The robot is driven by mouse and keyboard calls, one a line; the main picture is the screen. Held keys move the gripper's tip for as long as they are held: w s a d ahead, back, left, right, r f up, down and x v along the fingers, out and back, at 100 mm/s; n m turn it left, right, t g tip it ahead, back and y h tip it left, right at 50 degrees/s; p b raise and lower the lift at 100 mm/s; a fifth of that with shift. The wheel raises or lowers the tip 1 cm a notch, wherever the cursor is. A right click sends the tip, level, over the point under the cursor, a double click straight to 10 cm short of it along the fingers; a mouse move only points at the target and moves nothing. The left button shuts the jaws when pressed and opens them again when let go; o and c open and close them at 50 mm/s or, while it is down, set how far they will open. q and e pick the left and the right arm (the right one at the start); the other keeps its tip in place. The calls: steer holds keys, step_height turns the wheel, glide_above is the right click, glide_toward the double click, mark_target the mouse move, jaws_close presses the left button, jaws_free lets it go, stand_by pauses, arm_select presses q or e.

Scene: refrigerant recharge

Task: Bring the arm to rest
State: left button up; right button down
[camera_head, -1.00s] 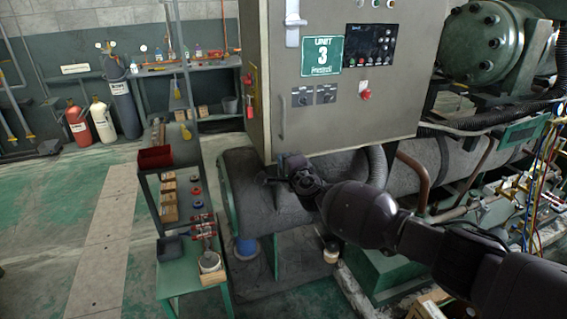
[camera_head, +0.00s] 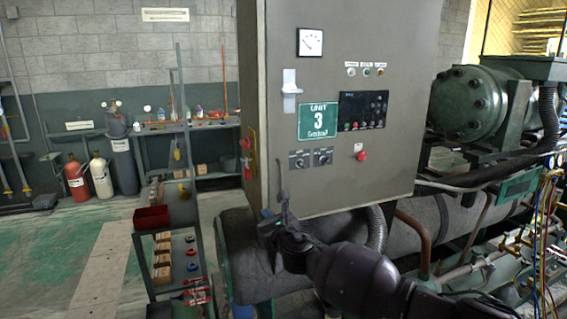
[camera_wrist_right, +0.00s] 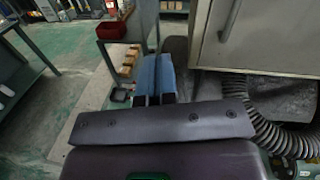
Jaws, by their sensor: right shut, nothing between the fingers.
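My right arm comes in from the lower right of the head view. Its dark gripper (camera_head: 283,203) is in front of the lower left of the grey Unit 3 cabinet (camera_head: 385,185), above the large dark cylinder (camera_head: 240,270). In the right wrist view the two fingers (camera_wrist_right: 152,76) lie side by side, shut with nothing between them. Whether the gripper touches the cabinet cannot be told from the head view. My left gripper is in neither view.
A narrow green bench with a red bin (camera_head: 152,217) and several small boxes stands left of the cylinder. A corrugated hose (camera_head: 376,228) hangs below the cabinet. Gas cylinders (camera_head: 100,175) stand by the back wall. The floor at left is clear.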

steer(key=s+d+f+n+g+h+b, duration=0.1)
steer(key=s+d+f+n+h, duration=0.2)
steer(key=s+d+f+n, duration=0.7)
steer(key=s+d+f+n+g+h, duration=0.1)
steer(key=s+d+f+n+h, duration=0.1)
steer(key=s+d+f+n, duration=0.8)
steer(key=s+d+f+n+g+h+b, duration=0.1)
steer(key=s+d+f+n, duration=0.8)
steer(key=s, duration=1.4)
steer(key=d+f+g+h, duration=0.1)
steer(key=d+f+h, duration=0.1)
steer(key=d, duration=0.1)
steer(key=shift+s+f+n+h+b, duration=0.2)
steer(key=shift+s+n+h+b, duration=0.1)
steer(key=shift+n, duration=0.1)
